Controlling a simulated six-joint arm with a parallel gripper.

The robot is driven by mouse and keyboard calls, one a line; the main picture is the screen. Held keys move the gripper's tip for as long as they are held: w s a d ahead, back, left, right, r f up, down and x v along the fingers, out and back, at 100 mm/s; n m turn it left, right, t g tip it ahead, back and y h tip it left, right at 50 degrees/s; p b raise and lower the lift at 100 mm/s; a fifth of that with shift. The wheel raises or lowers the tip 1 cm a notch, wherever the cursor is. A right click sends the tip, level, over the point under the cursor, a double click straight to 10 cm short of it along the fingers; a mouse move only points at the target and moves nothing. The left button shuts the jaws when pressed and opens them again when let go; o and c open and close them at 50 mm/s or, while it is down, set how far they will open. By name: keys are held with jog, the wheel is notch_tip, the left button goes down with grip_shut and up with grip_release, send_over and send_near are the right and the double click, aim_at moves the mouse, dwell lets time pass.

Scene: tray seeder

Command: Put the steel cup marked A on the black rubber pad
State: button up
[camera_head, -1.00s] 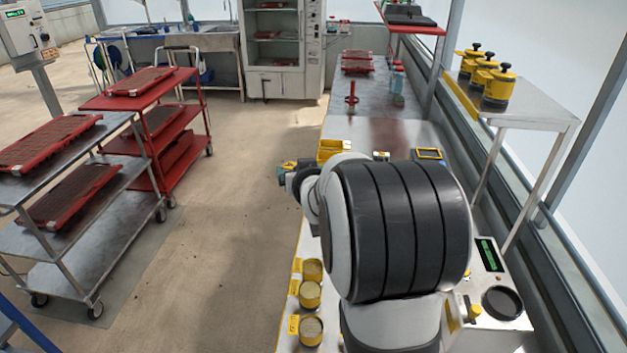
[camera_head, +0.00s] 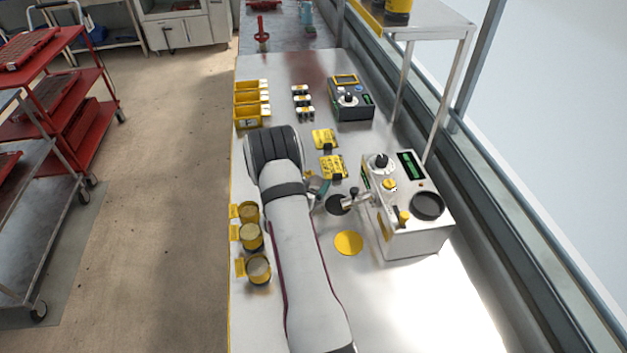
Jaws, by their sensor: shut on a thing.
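My gripper (camera_head: 318,189) is small in the picture, just right of my forearm, low over the bench. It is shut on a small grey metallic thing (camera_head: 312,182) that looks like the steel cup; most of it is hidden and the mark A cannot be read. A flat black round pad (camera_head: 338,205) lies on the bench just right of and below the gripper, beside the spout of a white machine (camera_head: 412,235). Whether the held thing touches the bench cannot be told.
Several pots with yellow bands, among them one pot (camera_head: 258,269), stand along the left bench edge. A yellow disc (camera_head: 348,243) lies below the pad. Yellow cards (camera_head: 332,167), yellow bins (camera_head: 250,105) and a dark control box (camera_head: 350,100) are farther back. The lower right bench is clear.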

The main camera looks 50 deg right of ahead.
jog(key=shift+f, duration=0.7)
jog(key=shift+f, duration=0.15)
jog(key=o, duration=1.1)
jog(key=shift+r, duration=0.25)
jog(key=v, duration=0.6)
jog(key=shift+a+r, duration=0.1)
jog(key=shift+a, duration=0.25)
jog(key=shift+c, duration=0.2)
jog(key=shift+s+a+r, duration=0.15)
jog(key=shift+a, duration=0.15)
jog(key=c, duration=0.4)
